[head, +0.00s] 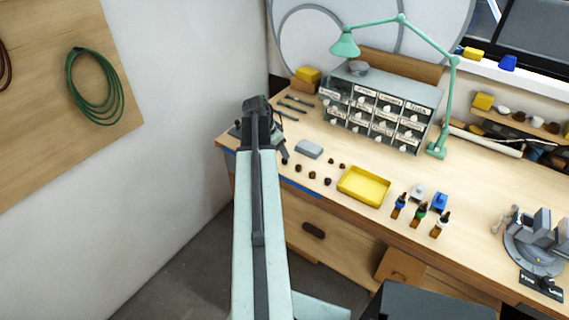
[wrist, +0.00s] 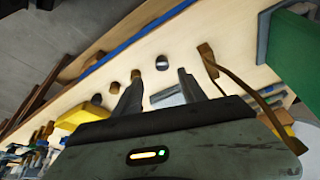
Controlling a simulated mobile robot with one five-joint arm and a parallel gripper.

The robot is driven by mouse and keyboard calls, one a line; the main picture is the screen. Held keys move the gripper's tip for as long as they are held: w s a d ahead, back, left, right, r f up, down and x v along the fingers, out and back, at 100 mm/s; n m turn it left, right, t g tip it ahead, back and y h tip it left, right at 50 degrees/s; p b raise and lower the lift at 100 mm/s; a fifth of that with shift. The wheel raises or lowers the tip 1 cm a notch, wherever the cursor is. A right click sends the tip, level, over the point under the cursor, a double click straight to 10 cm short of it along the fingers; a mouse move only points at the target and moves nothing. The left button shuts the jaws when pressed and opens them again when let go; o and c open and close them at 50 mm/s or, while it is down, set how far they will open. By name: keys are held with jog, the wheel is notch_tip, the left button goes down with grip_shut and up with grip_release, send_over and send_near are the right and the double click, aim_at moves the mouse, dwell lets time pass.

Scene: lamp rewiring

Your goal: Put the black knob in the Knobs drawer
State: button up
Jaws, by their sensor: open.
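My gripper (wrist: 160,78) is open and empty in the wrist view, its two fingers apart above the bench. A dark round knob (wrist: 161,62) lies just beyond the gap between the fingertips; it looks black with a pale shine. A brown knob (wrist: 136,75) is at the left fingertip, and another dark knob (wrist: 97,99) lies farther left. In the head view, several small dark knobs (head: 313,175) lie along the front of the bench; their colours are hard to tell apart. The drawer cabinet (head: 380,110) stands at the back with labels too small to read.
A yellow tray (head: 364,198) lies right of the knobs, and a grey block (head: 309,149) lies behind them. A green lamp (head: 345,45) arches over the cabinet. Small bottles (head: 420,212) stand farther right. A brown piece with a strap (wrist: 207,55) is near the right finger.

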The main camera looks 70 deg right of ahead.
jog(key=b+x, duration=0.1)
jog(key=x, duration=0.1)
jog(key=b+x, duration=0.4)
jog(key=shift+w+d+f, duration=0.1)
jog(key=shift+w+f, duration=0.1)
jog(key=shift+w, duration=0.1)
jog(key=shift+r, duration=0.15)
grip_shut()
